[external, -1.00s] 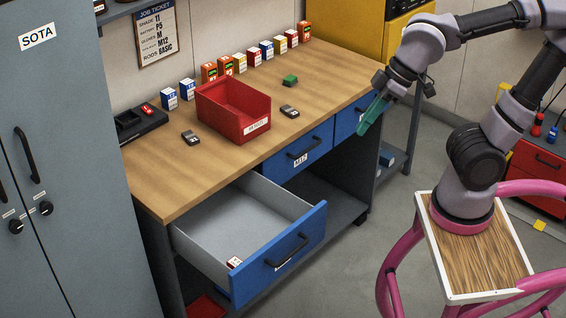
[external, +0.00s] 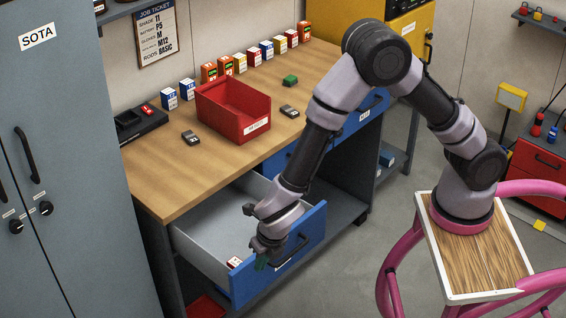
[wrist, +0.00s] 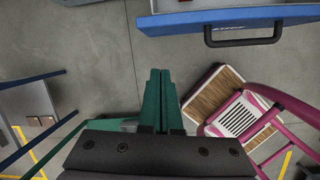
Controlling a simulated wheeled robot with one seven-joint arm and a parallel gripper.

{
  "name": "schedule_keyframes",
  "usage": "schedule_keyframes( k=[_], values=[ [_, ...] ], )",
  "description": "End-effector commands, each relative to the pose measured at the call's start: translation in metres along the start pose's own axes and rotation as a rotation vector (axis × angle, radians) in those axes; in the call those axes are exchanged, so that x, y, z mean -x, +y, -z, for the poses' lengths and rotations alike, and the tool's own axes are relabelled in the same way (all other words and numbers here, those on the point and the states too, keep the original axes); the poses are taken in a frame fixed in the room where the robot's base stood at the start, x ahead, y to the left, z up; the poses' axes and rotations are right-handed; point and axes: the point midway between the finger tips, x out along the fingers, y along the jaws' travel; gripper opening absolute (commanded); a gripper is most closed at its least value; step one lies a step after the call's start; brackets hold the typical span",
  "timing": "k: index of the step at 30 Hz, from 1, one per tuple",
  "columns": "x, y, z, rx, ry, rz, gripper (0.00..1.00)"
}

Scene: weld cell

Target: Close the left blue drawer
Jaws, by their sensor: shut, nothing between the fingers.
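The left blue drawer (external: 251,285) is pulled far out below the wooden workbench top (external: 165,195). A small red and white box (external: 235,262) lies inside it near the front. My gripper (external: 262,262) is low at the drawer's front end in the external view, with its teal fingers partly hidden. In the wrist view my gripper (wrist: 160,72) has its fingers together with nothing between them. The blue drawer front and its black handle (wrist: 243,41) show at the top of that view, apart from the fingertips. I cannot tell whether any part of my arm touches the drawer.
The other blue drawers under the bench look shut. A red bin (external: 222,118) and several small boxes stand on the benchtop. A grey cabinet (external: 70,160) stands at the left. The floor (external: 340,270) between the drawer and my base is clear.

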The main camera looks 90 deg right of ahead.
Motion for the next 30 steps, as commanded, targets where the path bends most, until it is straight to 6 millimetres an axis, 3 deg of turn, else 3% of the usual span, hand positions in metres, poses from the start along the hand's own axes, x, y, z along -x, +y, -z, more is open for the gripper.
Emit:
schedule_keyframes(
  k=[1,3,6,13,24,30],
  values=[
    [-0.017,0.001,0.009,0.068,0.008,0.009,0.0],
    [-0.031,0.002,0.017,0.137,0.015,0.014,0.0],
    [-0.042,0.002,0.023,0.191,0.021,0.017,0.0],
    [-0.068,0.001,0.024,0.203,0.022,0.019,0.0],
    [-0.145,-0.001,0.026,0.201,0.022,0.02,0.0],
    [-0.151,0.006,-0.003,0.194,0.022,0.016,0.0]
  ],
)
